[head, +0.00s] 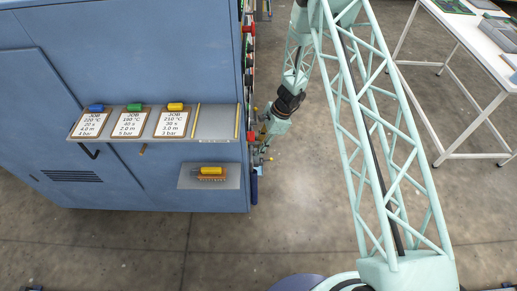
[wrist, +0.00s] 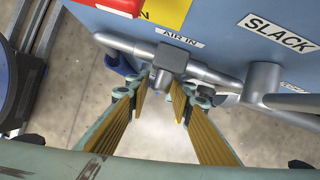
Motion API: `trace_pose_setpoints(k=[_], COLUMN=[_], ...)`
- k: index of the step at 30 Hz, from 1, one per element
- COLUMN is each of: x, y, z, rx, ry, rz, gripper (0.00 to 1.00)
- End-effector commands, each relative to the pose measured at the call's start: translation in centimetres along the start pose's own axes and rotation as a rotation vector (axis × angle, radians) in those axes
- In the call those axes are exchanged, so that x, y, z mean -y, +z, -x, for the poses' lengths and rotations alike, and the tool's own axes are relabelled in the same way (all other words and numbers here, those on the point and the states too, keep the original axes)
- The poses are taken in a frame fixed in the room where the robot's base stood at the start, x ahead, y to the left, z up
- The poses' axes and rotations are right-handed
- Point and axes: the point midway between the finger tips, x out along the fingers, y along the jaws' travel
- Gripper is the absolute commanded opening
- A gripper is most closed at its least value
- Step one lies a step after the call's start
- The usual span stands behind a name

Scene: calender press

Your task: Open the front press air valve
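In the wrist view, a grey metal valve body (wrist: 171,57) sits on a pipe beneath the AIR IN label (wrist: 180,37) on the blue press. A short stub points from it toward my gripper. A blue part (wrist: 116,63), perhaps the valve's handle, shows at its left; more blue shows right of the fingers, and the middle is hidden. My gripper (wrist: 160,92) is open, its yellow-padded fingertips either side of the stub; I cannot tell whether they touch anything. In the head view, my gripper (head: 264,142) is at the press's right side, its fingers hard to make out.
A pipe runs right toward the SLACK label (wrist: 280,33). A red part (wrist: 115,4) is above. In the head view, a shelf (head: 215,123) with job cards projects from the press (head: 150,55). A white table (head: 480,35) stands at right. The floor between is clear.

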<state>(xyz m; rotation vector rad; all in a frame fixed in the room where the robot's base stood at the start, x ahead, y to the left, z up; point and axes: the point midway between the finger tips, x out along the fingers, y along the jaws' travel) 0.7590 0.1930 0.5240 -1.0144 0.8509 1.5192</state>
Motion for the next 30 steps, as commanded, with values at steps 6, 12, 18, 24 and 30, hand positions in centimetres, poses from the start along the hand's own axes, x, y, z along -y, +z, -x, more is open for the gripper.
trace_pose_setpoints(k=[6,12,18,24,30], x=[0.03,0.03,0.02,0.01,0.01], y=[0.02,0.03,0.03,0.03,-0.15], z=[-0.3,-0.27,-0.27,-0.27,-0.15], rx=[0.0,0.0,0.0,0.0,0.001], ry=[-0.001,-0.001,0.0,0.0,0.003], rz=[0.0,0.0,0.0,0.0,-0.003], gripper=[0.21,0.19,0.01,0.0,0.0])
